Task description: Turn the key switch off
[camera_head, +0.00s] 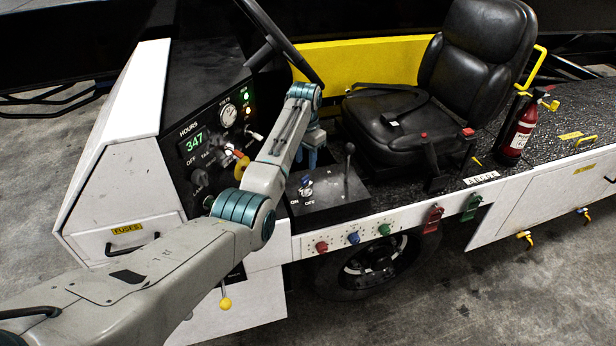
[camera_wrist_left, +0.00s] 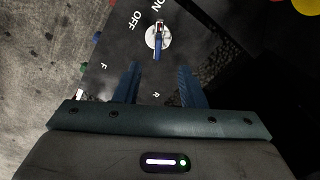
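The key switch (camera_head: 306,184) sits on the black console box beside the seat, with ON and OFF printed near it. In the left wrist view the key switch (camera_wrist_left: 157,38) is a round silver face with a narrow blue key, whose red-marked end points roughly at the ON label. My left gripper (camera_head: 311,158) is above the console, pointing down near the switch. In the wrist view its two blue fingers (camera_wrist_left: 159,86) are spread apart with nothing between them, and the switch lies beyond their tips. My right gripper is not in view.
A black lever (camera_head: 348,165) rises from the right of the console box. The black seat (camera_head: 395,120) is behind. Coloured buttons (camera_head: 353,238) line the white side panel below.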

